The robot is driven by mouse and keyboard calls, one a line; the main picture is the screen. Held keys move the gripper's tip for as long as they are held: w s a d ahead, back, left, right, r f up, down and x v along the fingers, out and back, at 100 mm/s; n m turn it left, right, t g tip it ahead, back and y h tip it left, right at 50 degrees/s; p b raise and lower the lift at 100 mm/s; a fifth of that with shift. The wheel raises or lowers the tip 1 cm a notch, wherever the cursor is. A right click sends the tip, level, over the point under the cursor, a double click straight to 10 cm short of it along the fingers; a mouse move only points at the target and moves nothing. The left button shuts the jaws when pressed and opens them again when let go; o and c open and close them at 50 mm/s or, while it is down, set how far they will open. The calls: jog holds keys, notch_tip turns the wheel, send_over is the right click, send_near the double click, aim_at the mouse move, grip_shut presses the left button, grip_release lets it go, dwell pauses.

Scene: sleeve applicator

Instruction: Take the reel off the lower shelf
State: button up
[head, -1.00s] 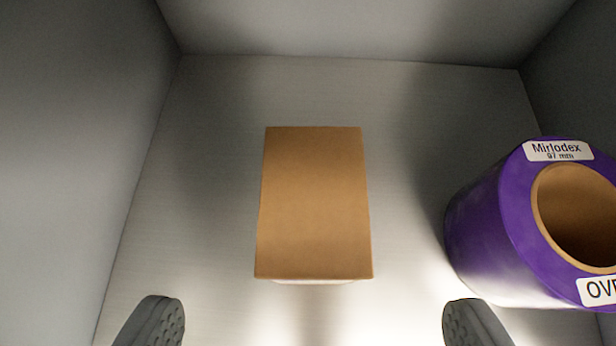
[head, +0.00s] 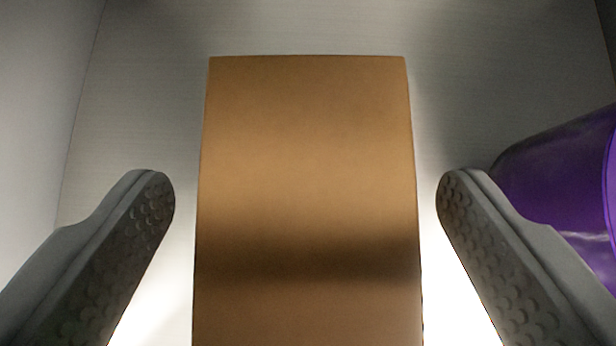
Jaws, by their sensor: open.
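The purple reel (head: 560,185) lies on the shelf floor at the right edge, cut off by the frame. Its labels and cardboard core are out of view. My gripper (head: 306,195) is open. Its fingers stand on either side of a brown cardboard box (head: 308,160), with a gap on each side and nothing held. The right finger lies between the box and the reel and covers part of the reel. I cannot tell whether that finger touches the reel.
The grey shelf floor (head: 150,100) is bare left of the box. A side wall (head: 45,90) bounds it on the left. A narrow strip of floor separates box and reel. The box's near end runs out of the frame.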

jog(key=shift+x, duration=1.9)
jog(key=shift+d, duration=0.1)
jog(key=c, duration=1.2)
jog(key=shift+c, duration=0.5)
jog(key=shift+r, duration=0.1)
